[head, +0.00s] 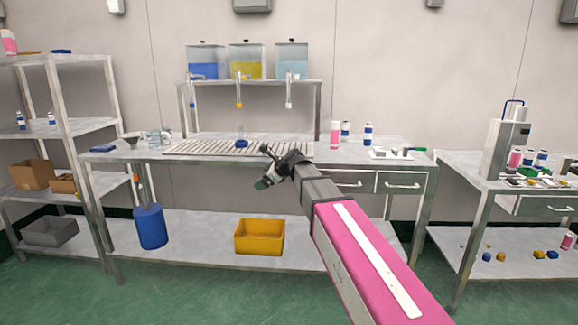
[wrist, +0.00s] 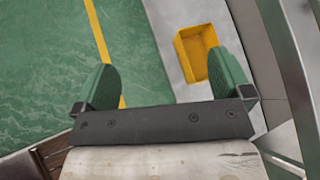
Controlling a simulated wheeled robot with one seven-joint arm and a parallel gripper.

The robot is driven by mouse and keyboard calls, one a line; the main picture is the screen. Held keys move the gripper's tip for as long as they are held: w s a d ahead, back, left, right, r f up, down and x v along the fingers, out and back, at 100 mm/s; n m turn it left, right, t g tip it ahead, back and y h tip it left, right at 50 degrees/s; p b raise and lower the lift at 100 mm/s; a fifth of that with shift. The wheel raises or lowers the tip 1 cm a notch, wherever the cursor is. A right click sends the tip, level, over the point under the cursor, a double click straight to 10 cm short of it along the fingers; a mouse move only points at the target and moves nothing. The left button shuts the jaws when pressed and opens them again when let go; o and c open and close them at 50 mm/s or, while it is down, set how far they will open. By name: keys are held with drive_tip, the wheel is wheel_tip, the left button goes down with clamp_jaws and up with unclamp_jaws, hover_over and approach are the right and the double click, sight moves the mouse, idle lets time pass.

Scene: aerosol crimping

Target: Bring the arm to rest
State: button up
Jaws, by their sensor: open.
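My gripper (head: 266,165) is at the end of my pink arm, in front of the steel workbench (head: 125,155) in the head view. In the wrist view my gripper (wrist: 165,85) has its two green fingers spread wide, with nothing between them. It points down toward the green floor and the lower shelf. The gripper is small and dark in the head view, and the arm hides part of the bench front.
A yellow bin (head: 259,237) and a blue cylinder (head: 150,227) are at the lower shelf. Three dispensers (head: 247,60) stand above the bench. A shelf rack (head: 60,130) is left, and a second bench (head: 470,215) is right. The green floor in front is clear.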

drive_tip(key=s+d+f+n+g+h, duration=0.2)
drive_tip(key=s+d+f+n+h, duration=0.3)
drive_tip(key=s+d+f+n, duration=0.4)
drive_tip(key=s+d+f+n+g+h, duration=0.3)
drive_tip(key=s+d+f+n, duration=0.7)
drive_tip(key=s+d+f, duration=0.7)
drive_tip(key=d+f+h, duration=0.2)
drive_tip(key=d+f, duration=0.1)
drive_tip(key=f, duration=0.1)
drive_tip(key=shift+n+g, duration=0.3)
